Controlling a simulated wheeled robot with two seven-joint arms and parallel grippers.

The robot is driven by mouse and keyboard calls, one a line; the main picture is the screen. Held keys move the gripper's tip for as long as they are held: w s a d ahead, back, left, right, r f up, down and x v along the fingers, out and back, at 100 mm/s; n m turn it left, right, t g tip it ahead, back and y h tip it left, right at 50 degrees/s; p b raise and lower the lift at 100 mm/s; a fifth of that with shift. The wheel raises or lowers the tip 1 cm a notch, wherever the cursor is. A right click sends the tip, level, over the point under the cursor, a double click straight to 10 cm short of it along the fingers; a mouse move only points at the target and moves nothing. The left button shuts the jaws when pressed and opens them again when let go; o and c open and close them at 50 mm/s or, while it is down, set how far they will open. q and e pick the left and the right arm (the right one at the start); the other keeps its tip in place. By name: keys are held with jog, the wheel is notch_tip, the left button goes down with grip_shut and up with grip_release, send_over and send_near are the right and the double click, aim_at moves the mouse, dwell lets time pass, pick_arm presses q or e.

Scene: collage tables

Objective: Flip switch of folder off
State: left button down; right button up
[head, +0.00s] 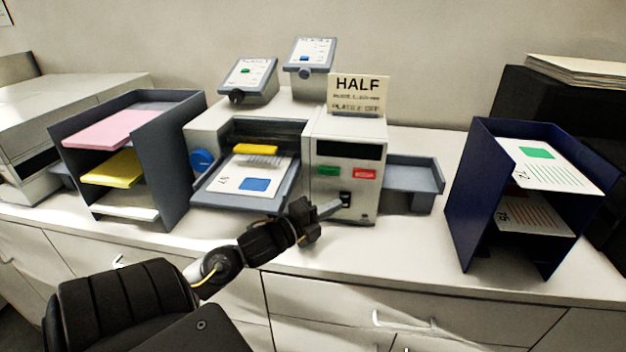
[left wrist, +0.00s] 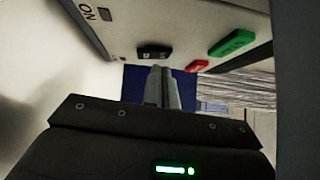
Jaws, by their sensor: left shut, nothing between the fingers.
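The folder (head: 316,158) is a light grey machine in the middle of the counter, with a paper in its front tray. Its small black switch (head: 345,198) sits low on the right front panel, below a green button (head: 328,171) and a red button (head: 364,174). My left gripper (head: 332,209) is shut and empty, its tips close to the switch. In the left wrist view the switch (left wrist: 153,52) shows just beyond the shut fingertips (left wrist: 162,75), with an "ON" mark on the panel. I cannot tell whether they touch, or which way the switch is set. My right gripper is not in view.
A sign reading "HALF" (head: 358,94) stands on the folder. An empty side tray (head: 412,173) juts out on its right. A dark paper rack (head: 172,150) stands left, a blue rack (head: 470,195) right. The counter's front strip is clear.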

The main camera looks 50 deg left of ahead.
pick_arm(q)
jog(key=s, duration=0.2)
jog(key=s+b, duration=0.1)
jog(key=s, duration=0.2)
jog(key=s+a, duration=0.1)
jog(key=s, duration=0.1)
jog(key=shift+s+f+b, duration=0.15)
jog(key=shift+f+b, duration=0.15)
jog(key=shift+b, duration=0.1)
jog(key=shift+s+a+r, duration=0.1)
jog(key=shift+s, duration=0.55)
